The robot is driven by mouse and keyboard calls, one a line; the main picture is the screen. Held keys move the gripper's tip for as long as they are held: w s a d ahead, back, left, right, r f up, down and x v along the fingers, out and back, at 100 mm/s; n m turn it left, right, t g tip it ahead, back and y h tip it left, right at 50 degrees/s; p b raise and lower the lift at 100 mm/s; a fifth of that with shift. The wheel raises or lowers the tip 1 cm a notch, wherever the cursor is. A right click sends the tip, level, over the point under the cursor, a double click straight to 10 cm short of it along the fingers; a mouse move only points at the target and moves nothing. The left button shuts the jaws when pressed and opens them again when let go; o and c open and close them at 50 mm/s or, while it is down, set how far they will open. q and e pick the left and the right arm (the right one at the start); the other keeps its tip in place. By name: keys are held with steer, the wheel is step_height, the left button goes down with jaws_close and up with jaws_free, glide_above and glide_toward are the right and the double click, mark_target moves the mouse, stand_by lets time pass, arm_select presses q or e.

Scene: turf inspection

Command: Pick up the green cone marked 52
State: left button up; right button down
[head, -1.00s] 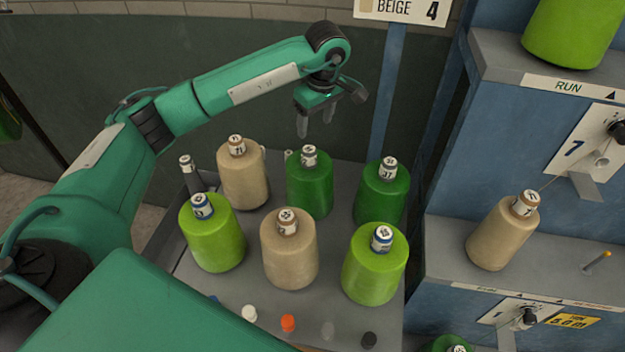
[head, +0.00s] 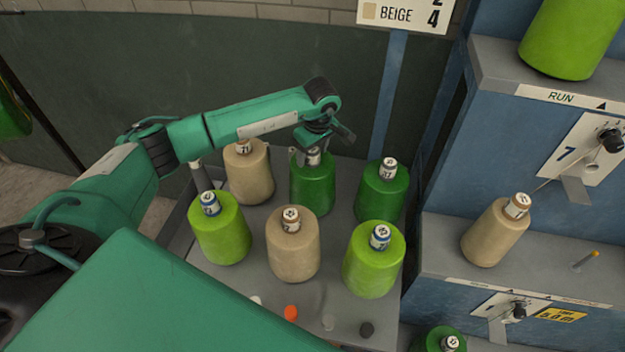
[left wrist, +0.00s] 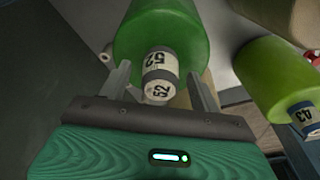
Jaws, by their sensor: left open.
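The dark green cone marked 52 (head: 313,188) stands upright in the back row of the grey table in the head view, between a beige cone and another dark green cone. In the left wrist view its green body (left wrist: 160,35) and its label reading 52 (left wrist: 160,80) show clearly. My left gripper (head: 313,158) is at the top of this cone. In the left wrist view the open fingers (left wrist: 160,82) stand on either side of the labelled top, with gaps visible. My right gripper is not in view.
A beige cone (head: 249,175) stands left of it and a dark green cone (head: 382,192) right. Light green cones (head: 220,235) (head: 374,262) and a beige cone (head: 293,248) stand in front.

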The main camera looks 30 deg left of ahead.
arm_select(q)
jaws_close()
steer(key=shift+w+r, duration=0.1)
steer(key=shift+r, duration=0.05)
stand_by(0.4)
